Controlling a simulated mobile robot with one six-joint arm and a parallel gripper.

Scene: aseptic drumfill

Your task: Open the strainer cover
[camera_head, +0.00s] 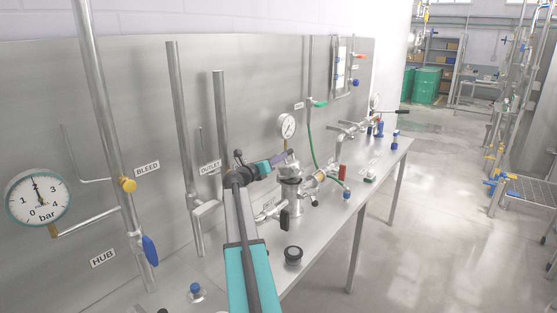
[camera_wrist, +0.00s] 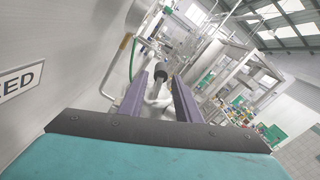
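In the head view, a steel cylindrical housing (camera_head: 290,192) that looks like the strainer stands on the bench with pipes and fittings around it. Its top is partly covered by my gripper (camera_head: 288,157), so I cannot tell how its cover sits. My gripper is above the housing, its purple fingers pointing right. In the wrist view my gripper (camera_wrist: 159,76) is open, with a gap between its two fingers. A dark knob on a pale metal stem (camera_wrist: 153,88) shows in that gap, beyond or between the fingertips; I cannot tell whether it touches them.
A pressure gauge (camera_head: 287,126) stands behind the housing, close to my gripper. A green hose (camera_head: 311,140) runs down to its right. A black round knob (camera_head: 293,254) sits near the bench's front edge. Upright pipes (camera_head: 183,140) rise at left.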

